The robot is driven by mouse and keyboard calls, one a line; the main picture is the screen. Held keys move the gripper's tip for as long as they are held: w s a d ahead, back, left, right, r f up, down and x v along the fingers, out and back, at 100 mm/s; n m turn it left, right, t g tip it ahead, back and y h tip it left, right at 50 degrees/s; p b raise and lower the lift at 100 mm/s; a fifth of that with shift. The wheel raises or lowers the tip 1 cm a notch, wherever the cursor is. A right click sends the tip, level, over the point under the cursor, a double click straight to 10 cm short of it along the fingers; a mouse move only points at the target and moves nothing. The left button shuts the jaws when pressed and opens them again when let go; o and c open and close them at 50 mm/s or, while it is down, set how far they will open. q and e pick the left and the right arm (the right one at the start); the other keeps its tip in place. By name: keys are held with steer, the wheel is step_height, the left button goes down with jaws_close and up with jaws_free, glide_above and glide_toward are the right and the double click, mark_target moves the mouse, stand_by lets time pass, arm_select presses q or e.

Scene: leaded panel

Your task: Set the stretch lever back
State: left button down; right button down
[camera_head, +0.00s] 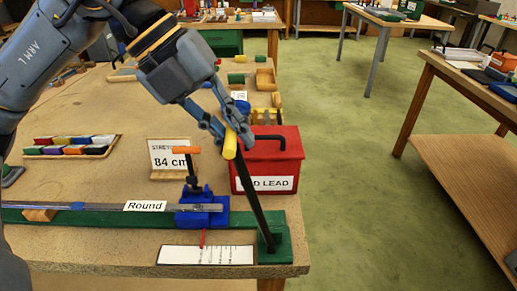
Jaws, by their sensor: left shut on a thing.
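The stretch lever (251,190) is a dark bar with a yellow grip (229,145) at its top. It rises from a green base block (274,240) at the table's front right corner and leans up to the left. My left gripper (229,134) is shut on the yellow grip from above. A blue clamp (202,209) with an orange handle (186,150) stands left of the lever on a long green bar, with a grey strip (95,206) running into it. A white scale (206,255) with a red pointer (203,239) lies in front. My right gripper is not in view.
A red lidded box (280,160) with a black handle stands close behind the lever. A "84 cm" sign (170,157) stands behind the clamp. A tray of coloured blocks (72,146) is at left. Open green floor lies right of the table.

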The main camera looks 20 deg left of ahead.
arm_select(q)
steer(key=shift+s+a+f+h+b, duration=0.2)
steer(key=shift+a+f+h+b, duration=0.1)
steer(key=shift+a+b, duration=0.1)
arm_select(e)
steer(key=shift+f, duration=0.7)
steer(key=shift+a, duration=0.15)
arm_select(q)
steer(key=c, duration=1.4)
jaws_free()
steer(key=shift+o, duration=0.2)
steer(key=shift+s+a, duration=0.15)
steer(key=shift+a, duration=0.1)
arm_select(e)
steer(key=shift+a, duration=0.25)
arm_select(q)
steer(key=shift+r, duration=0.1)
steer(key=v, duration=1.2)
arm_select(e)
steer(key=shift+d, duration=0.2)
arm_select(q)
steer(key=shift+s, duration=0.1)
